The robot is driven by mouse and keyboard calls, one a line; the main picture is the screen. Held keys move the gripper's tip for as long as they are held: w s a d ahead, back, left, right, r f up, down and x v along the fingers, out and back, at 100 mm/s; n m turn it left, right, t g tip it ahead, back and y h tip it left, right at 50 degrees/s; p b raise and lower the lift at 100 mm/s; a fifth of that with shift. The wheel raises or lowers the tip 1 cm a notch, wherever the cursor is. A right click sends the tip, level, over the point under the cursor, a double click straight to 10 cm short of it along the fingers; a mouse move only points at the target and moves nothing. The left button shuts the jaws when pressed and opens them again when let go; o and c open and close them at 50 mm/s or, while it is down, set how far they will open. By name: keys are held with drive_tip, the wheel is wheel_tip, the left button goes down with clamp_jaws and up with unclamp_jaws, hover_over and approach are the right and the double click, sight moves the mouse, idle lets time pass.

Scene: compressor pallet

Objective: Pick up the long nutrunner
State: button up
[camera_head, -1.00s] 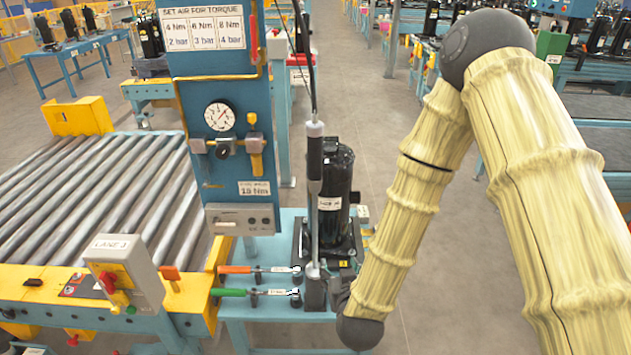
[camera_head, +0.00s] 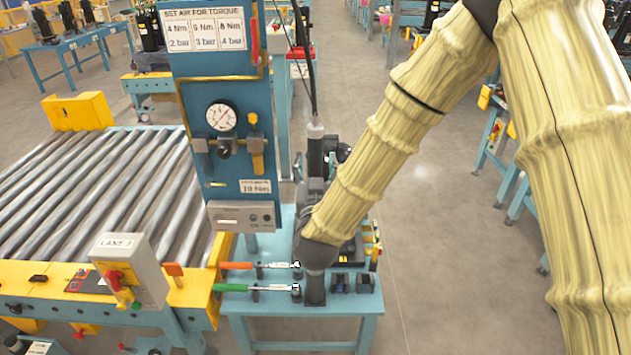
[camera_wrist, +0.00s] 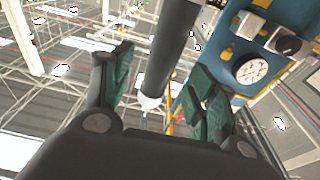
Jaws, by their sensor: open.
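The long nutrunner (camera_head: 316,152) is a dark upright tool with a pale grey top, hanging on a cable beside the blue panel. Its lower part is hidden behind my arm in the head view. A dark holder (camera_head: 315,290) stands below it on the blue table. In the wrist view, which looks upward, the nutrunner's dark shaft (camera_wrist: 176,48) with its pale end shows between the green-padded fingers. My gripper (camera_wrist: 160,66) is open, with a gap visible between the shaft and the left finger. Contact at the right finger cannot be told.
The blue panel (camera_head: 220,165) with a gauge stands close on the left. Orange (camera_head: 238,266) and green (camera_head: 232,288) handled tools lie in front of it. The roller conveyor (camera_head: 90,195) is at left. Small dark blocks (camera_head: 340,282) sit on the table.

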sight(315, 157)
drive_tip(key=shift+w+r+p, duration=0.2)
drive_tip(key=shift+w+p, duration=0.2)
drive_tip(key=shift+w, duration=0.15)
drive_tip(key=shift+w+p, duration=0.95)
drive_tip(key=shift+w, duration=1.15)
drive_tip(key=shift+a, duration=0.1)
drive_tip(key=shift+c, duration=0.5)
clamp_jaws()
drive_tip(key=shift+r, duration=0.2)
